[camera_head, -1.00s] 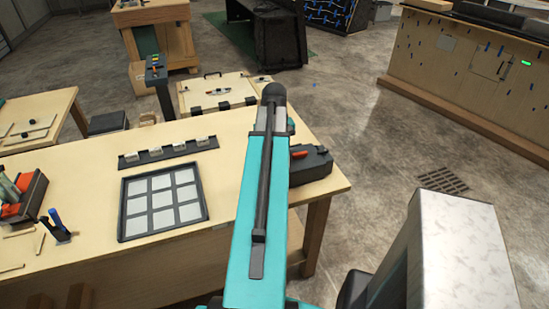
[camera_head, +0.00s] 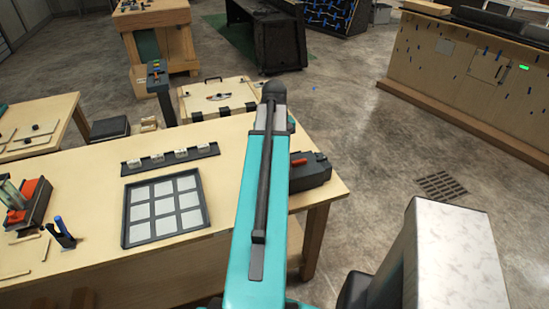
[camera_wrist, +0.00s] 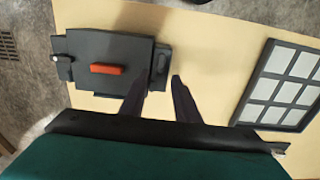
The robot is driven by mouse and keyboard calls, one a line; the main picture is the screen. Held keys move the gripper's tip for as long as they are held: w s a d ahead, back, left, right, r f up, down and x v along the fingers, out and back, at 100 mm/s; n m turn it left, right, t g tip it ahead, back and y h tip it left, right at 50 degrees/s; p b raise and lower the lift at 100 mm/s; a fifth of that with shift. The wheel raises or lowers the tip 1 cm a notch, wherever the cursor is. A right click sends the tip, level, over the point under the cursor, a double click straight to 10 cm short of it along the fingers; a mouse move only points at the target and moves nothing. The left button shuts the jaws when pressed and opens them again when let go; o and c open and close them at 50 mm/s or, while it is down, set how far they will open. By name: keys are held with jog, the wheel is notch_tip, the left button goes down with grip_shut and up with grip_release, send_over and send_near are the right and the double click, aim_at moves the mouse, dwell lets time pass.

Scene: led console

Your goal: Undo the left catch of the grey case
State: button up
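The dark grey case (camera_head: 310,170) lies on the wooden table near its right end, partly hidden behind my arm in the head view. It has an orange-red bar (camera_wrist: 106,69) on its top, clear in the wrist view of the case (camera_wrist: 110,50). A small dark block with a pale tip (camera_wrist: 59,62) sits at the case's left side in that view, and a dark recessed piece (camera_wrist: 162,62) at its right side. My gripper (camera_wrist: 160,76) has its two dark fingers apart, with the tips by the right-side piece. Nothing shows clearly between them. Contact cannot be told.
A black-framed tray with pale squares (camera_head: 126,225) lies on the table, also in the wrist view (camera_wrist: 254,88). A dark strip with white blocks (camera_head: 170,158) lies behind it. A pale case (camera_head: 219,97) stands beyond the table. The tabletop (camera_head: 90,175) between is clear.

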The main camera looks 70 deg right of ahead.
notch_tip(320, 180, up, 9)
jog(key=p, duration=0.5)
jog(key=shift+r, duration=0.15)
jog(key=shift+s, duration=0.15)
dwell(0.5)
